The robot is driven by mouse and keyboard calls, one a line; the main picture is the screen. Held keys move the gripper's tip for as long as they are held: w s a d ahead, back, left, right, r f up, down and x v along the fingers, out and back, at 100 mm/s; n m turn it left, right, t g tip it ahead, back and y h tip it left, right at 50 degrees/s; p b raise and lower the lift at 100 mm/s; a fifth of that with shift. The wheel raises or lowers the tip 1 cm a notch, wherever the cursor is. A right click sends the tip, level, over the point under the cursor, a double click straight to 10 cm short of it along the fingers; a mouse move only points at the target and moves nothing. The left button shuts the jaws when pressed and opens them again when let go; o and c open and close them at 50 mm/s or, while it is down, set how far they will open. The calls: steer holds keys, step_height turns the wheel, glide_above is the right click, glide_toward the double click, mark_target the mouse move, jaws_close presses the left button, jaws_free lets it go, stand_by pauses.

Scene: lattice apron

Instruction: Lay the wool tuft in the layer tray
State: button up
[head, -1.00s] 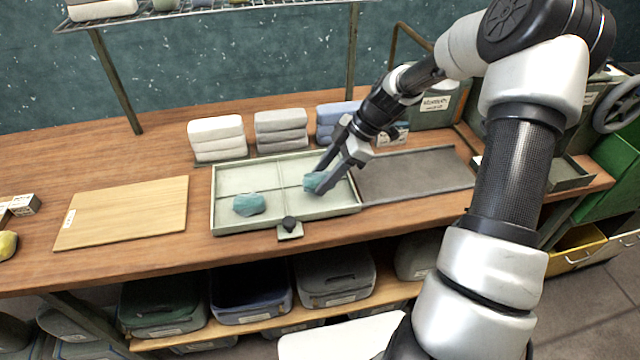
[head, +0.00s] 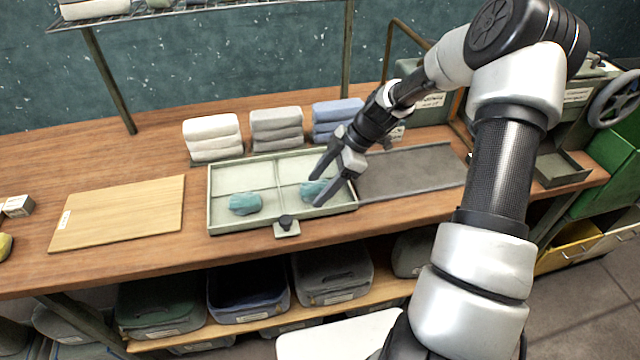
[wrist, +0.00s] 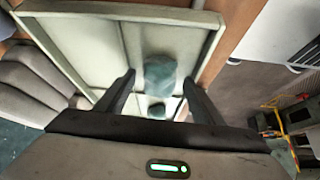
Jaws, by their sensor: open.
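The layer tray (head: 232,228) is a shallow pale green tray with thin dividers, on the wooden bench. One teal tuft (head: 245,203) lies in its front left compartment. A second teal tuft (head: 309,187) lies in the front right compartment, partly hidden by a finger. My gripper (head: 315,190) is open, with its fingers spread on either side of this second tuft. In the wrist view two teal lumps show between the fingers, a larger one (wrist: 160,74) and a smaller one (wrist: 156,109). Which of them is the wool tuft I cannot tell.
Folded cloth stacks, white (head: 212,138), grey (head: 277,129) and blue (head: 337,118), stand behind the tray. A wooden board (head: 120,212) lies to its left and a grey flat panel (head: 415,172) to its right. A dark knob (head: 286,222) sits at the tray's front edge.

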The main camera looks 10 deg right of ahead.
steer(key=shift+r, duration=0.1)
steer(key=shift+r, duration=0.2)
steer(key=v, duration=1.1)
steer(key=shift+d+r, duration=0.25)
steer(key=shift+r, duration=0.05)
